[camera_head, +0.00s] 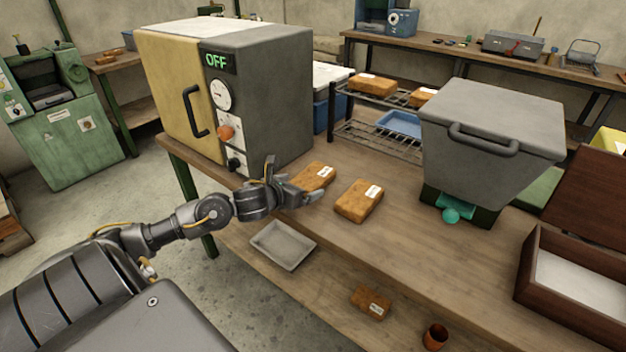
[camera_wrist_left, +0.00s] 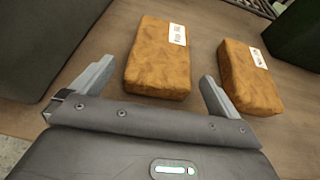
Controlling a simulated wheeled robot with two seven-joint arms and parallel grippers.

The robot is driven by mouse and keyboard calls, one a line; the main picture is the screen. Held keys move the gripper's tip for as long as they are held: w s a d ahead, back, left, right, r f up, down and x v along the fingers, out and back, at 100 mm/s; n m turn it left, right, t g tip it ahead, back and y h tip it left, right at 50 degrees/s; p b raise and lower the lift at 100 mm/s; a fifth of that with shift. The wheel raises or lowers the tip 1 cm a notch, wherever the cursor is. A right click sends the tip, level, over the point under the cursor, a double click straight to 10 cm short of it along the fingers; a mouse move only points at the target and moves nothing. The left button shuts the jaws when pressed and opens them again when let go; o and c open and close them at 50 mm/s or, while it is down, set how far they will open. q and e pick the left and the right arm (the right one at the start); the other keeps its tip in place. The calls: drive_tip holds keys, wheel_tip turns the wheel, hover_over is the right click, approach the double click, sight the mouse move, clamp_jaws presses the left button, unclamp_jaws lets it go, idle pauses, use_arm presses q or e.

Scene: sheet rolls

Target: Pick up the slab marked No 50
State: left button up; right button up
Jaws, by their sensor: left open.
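Two brown slabs with white labels lie on the wooden bench, a left slab (camera_head: 316,177) and a right slab (camera_head: 359,203). The label print is too small to read, so I cannot tell which is No 50. My left gripper (camera_head: 290,183) is open and empty beside the left slab. In the left wrist view, my left gripper (camera_wrist_left: 152,88) has its fingers apart, with the left slab (camera_wrist_left: 155,65) ahead between them. The right slab (camera_wrist_left: 250,82) lies beyond the right finger. Other labelled slabs sit on the wire rack (camera_head: 372,84) and on the lower shelf (camera_head: 371,302). My right gripper is not in view.
An oven (camera_head: 240,90) reading OFF stands left of the slabs. A grey lidded bin (camera_head: 490,145) and an open wooden box (camera_head: 575,300) stand to the right. A grey tray (camera_head: 283,246) and a small brown cup (camera_head: 435,337) are lower down.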

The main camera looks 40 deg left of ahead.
sight(309, 183)
use_arm(q)
drive_tip(key=shift+p+x, duration=0.5)
drive_tip(key=shift+x, duration=2.15)
drive_tip(key=c, duration=1.1)
drive_tip(key=shift+r, duration=0.1)
drive_tip(key=shift+c, duration=0.9)
